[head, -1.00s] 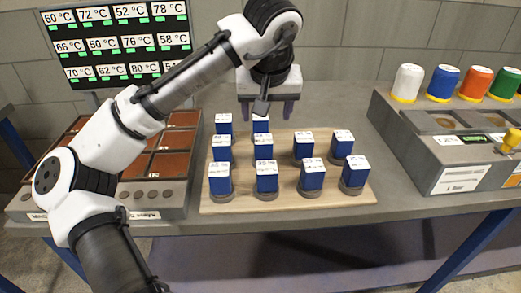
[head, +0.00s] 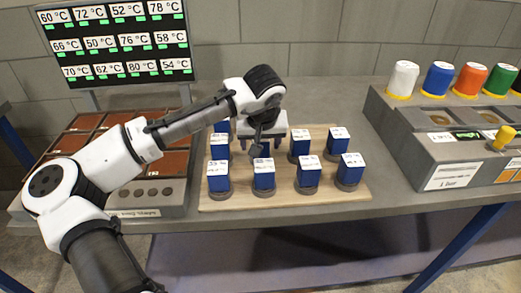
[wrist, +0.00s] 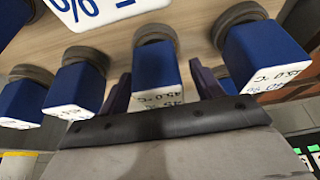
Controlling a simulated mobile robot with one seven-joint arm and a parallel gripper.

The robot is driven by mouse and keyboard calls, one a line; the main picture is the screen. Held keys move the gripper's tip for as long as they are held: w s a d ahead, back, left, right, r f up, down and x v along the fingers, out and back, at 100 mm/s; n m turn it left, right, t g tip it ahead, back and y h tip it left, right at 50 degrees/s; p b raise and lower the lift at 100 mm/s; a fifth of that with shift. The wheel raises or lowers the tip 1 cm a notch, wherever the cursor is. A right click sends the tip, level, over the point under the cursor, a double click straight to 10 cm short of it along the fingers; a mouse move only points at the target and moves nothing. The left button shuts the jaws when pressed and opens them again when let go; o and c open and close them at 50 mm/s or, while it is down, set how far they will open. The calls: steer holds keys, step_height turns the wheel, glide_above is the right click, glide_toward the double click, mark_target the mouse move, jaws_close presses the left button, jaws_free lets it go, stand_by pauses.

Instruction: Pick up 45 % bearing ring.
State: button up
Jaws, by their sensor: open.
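Blue blocks with white printed tops, each with a grey ring at its base, stand in rows on a wooden board (head: 335,190). My gripper (head: 262,143) is low over the middle of the board and hides part of the rows behind it. In the wrist view, my gripper (wrist: 165,85) is open, with its two dark purple fingers on either side of one blue block (wrist: 155,75). That block's label seems to read 45 and 45.0 °C, upside down and partly covered. Its grey bearing ring (wrist: 155,34) shows at the far end. I cannot tell whether the fingers touch the block.
Neighbouring blocks stand close, one to the right (wrist: 262,60) and one to the left (wrist: 78,85) in the wrist view. A grey station with coloured caps (head: 455,150) is at the right. A brown-celled tray (head: 170,165) and a temperature screen (head: 115,45) are at the left.

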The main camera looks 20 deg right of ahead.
steer(key=shift+w+f, duration=0.1)
steer(key=shift+f, duration=0.15)
steer(key=c, duration=1.4)
steer(key=shift+r, duration=0.15)
